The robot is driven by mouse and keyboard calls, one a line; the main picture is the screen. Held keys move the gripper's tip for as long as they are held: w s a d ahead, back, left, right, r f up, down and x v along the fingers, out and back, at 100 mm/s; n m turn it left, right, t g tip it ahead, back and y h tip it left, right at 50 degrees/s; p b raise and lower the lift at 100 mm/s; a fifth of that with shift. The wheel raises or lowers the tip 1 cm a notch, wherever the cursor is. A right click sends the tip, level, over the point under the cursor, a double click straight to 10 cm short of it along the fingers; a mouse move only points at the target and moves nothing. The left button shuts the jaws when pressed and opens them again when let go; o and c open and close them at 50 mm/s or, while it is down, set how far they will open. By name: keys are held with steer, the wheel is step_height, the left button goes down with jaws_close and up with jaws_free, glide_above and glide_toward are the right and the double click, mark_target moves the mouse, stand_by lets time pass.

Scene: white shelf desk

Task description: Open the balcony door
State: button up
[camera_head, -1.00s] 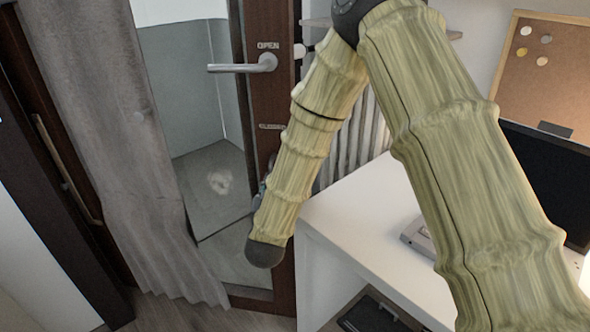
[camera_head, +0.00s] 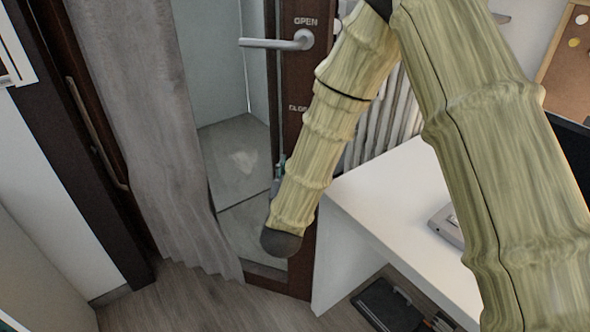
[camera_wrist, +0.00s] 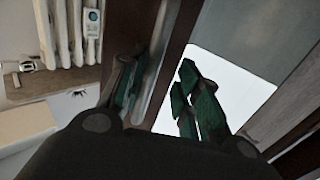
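The balcony door (camera_head: 293,85) has a dark brown frame with a glass pane and stands at the upper middle of the head view. Its silver lever handle (camera_head: 278,42) is roughly horizontal, with an OPEN label above it. In the head view my gripper is mostly hidden behind my arm.
A grey curtain (camera_head: 150,130) hangs left of the glass. A white desk (camera_head: 400,195) stands close on the right, with a radiator (camera_wrist: 72,35) behind it. Wooden floor (camera_head: 190,300) is clear in front of the door.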

steer(key=shift+s+d, duration=0.1)
steer(key=shift+d, duration=0.25)
steer(key=s+a, duration=0.2)
steer(key=s, duration=0.9)
steer(key=shift+s, duration=0.4)
steer(key=shift+a, duration=0.1)
steer(key=s+d+f+n+g+y, duration=0.1)
steer(key=s+d+f+g, duration=0.3)
steer(key=f, duration=0.9)
steer(key=s+d+f+g+y, duration=0.25)
steer(key=d+f+g, duration=0.25)
steer(key=f, duration=0.8)
steer(key=s+d+f+g, duration=0.4)
steer(key=s+d+f, duration=0.1)
steer(key=s+f, duration=0.5)
steer(key=s+d+f+g, duration=0.2)
steer(key=s+d, duration=0.1)
steer(key=s, duration=0.4)
steer(key=s+d+f+g, duration=0.2)
steer(key=s+g, duration=0.1)
steer(key=s, duration=0.4)
step_height(320, 180, up, 16)
steer(key=p, duration=1.6)
steer(key=shift+d+r+n, duration=0.15)
steer(key=shift+d+n, duration=0.05)
steer(key=shift+n, duration=0.1)
